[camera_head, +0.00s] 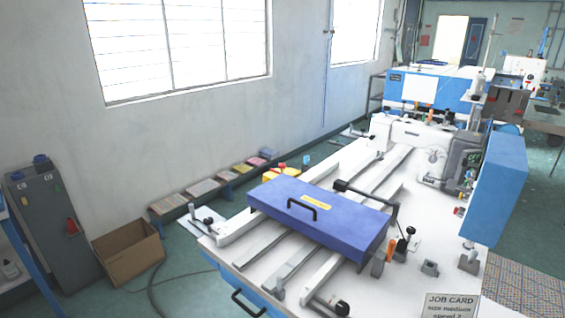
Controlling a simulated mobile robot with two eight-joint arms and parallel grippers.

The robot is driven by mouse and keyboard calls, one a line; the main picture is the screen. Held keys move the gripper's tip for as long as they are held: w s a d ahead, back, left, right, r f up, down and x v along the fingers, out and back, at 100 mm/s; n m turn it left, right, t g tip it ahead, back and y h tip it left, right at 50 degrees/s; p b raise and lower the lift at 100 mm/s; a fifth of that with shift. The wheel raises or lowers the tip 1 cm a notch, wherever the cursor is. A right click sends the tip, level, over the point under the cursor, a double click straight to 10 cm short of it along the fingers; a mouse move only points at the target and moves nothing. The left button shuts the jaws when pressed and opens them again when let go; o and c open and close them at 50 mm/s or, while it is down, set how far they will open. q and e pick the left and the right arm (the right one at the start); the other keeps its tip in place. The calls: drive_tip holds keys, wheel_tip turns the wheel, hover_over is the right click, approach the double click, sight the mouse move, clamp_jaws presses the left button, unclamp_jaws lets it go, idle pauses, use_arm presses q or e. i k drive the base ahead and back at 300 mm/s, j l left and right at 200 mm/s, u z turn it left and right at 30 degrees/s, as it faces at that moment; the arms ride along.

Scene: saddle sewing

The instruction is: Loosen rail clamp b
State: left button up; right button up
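A white machine table (222,252) carries several pale rails (262,243) running from front left to back right. A blue case or cover (320,213) with a black handle and a yellow label lies across the rails. A black-knobbed fitting (342,307) sits at the front edge, and another black-knobbed lever (410,231) stands right of the blue case. A further black knob (208,221) stands on a small plate at the left. I cannot tell which of these, if any, is rail clamp b; no letter is readable. Neither of my grippers is in view.
A job card (450,306) reading size medium, speed 2 stands at the front right. A blue panel (500,190) rises at the right. A cardboard box (128,253) and a grey cabinet (50,230) stand on the floor at left. A cable lies on the floor beside the table.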

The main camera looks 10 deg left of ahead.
sight(207, 221)
drive_tip(key=i+j, duration=0.15)
drive_tip(key=j, duration=0.25)
drive_tip(key=i+j, duration=0.1)
drive_tip(key=j, duration=0.3)
drive_tip(key=i+j, duration=0.15)
drive_tip(key=j, duration=0.3)
drive_tip(key=i+j, duration=0.15)
drive_tip(key=j, duration=0.25)
drive_tip(key=i+j, duration=0.25)
drive_tip(key=j, duration=0.15)
drive_tip(key=i+j, duration=0.25)
drive_tip(key=j, duration=0.2)
drive_tip(key=i, duration=0.35)
